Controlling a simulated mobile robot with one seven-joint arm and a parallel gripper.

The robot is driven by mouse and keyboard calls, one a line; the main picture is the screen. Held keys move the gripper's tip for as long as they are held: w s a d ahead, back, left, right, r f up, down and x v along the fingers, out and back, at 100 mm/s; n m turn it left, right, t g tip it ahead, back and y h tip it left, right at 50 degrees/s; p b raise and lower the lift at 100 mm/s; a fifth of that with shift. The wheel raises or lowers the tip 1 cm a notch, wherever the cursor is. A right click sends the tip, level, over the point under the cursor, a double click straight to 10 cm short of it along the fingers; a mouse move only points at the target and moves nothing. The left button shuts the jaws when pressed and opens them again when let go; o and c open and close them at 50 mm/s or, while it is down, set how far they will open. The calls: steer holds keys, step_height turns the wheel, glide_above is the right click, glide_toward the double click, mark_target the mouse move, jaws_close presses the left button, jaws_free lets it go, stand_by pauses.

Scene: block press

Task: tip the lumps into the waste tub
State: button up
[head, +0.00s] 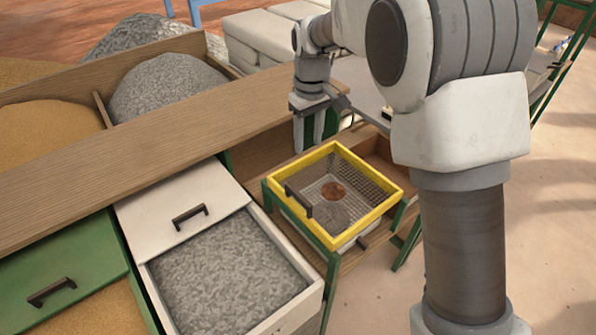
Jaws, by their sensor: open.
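A yellow-framed sieve (383,209) with a wire mesh floor and a dark handle on its left side sits level on a green stand. A reddish-brown lump (334,191) lies on the mesh. Grey material (336,215) shows at or below the mesh; I cannot tell which. My gripper (309,142) is open and empty, fingers pointing down, just behind the sieve's back left side in the picture. A wooden box (378,152) is partly visible behind the sieve. I cannot tell which container is the waste tub.
A long wooden board (150,125) edges bins of sand and gravel. My arm hides part of the right side. Bare floor shows at lower right.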

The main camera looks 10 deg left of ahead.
mark_target(298, 194)
steer(key=shift+n, duration=0.4)
steer(key=f, duration=0.6)
steer(key=a+f+p, duration=0.1)
steer(key=f, duration=0.5)
steer(key=a+f, duration=0.1)
steer(key=f, duration=0.6)
steer(key=shift+w+a+p, duration=0.15)
steer(key=shift+w+p, duration=0.05)
steer(key=shift+p, duration=0.15)
jaws_close()
